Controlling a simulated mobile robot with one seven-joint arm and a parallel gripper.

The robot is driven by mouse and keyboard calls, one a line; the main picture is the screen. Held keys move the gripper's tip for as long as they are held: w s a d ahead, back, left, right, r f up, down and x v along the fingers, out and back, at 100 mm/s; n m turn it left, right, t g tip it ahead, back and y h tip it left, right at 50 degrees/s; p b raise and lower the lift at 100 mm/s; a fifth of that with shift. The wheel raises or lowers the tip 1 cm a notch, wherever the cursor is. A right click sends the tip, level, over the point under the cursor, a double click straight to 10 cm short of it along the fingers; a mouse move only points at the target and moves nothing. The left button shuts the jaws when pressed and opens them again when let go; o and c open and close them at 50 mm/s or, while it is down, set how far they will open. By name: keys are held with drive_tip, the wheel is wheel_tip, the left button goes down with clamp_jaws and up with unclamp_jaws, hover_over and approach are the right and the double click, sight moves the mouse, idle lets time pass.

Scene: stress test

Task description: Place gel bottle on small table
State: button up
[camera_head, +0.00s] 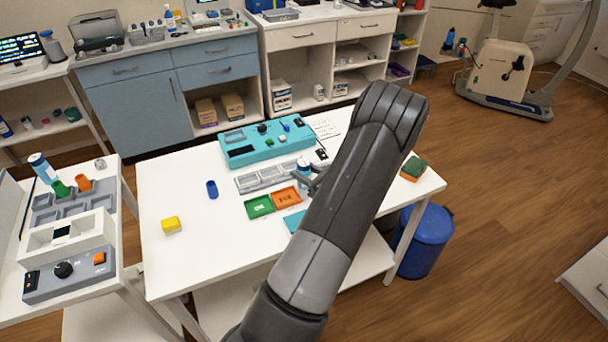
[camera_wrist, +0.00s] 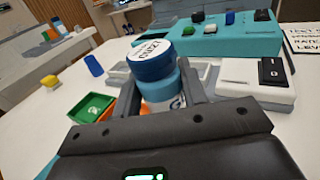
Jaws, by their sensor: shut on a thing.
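A white bottle with a blue cap and a white round label on top (camera_wrist: 158,62), likely the gel bottle, stands between my gripper's fingers (camera_wrist: 160,92). The fingers are shut on it. In the head view the bottle (camera_head: 303,168) shows beside the grey tray, at the tip of my gripper (camera_head: 312,180), partly hidden by my arm. I cannot tell whether its base touches the table. The white table (camera_head: 190,255) lies under it. A low table (camera_head: 440,56) with blue bottles stands near the exercise bike; I cannot tell which is the small table.
A teal device (camera_head: 265,143), grey tray (camera_head: 262,178), green bin (camera_head: 259,206) and orange bin (camera_head: 285,196) crowd around my gripper. A blue cup (camera_head: 212,189) and yellow block (camera_head: 171,225) stand left.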

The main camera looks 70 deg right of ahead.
wheel_tip(320, 180, up, 3)
drive_tip(key=shift+f, duration=0.15)
drive_tip(key=s+a+r, duration=0.1)
drive_tip(key=s+r, duration=0.1)
drive_tip(key=s, duration=0.1)
drive_tip(key=s+r, duration=0.2)
drive_tip(key=s, duration=0.2)
drive_tip(key=s+a+r, duration=0.1)
drive_tip(key=s+r, duration=0.2)
drive_tip(key=s, duration=0.1)
drive_tip(key=shift+s+a, duration=0.2)
drive_tip(key=shift+a, duration=0.1)
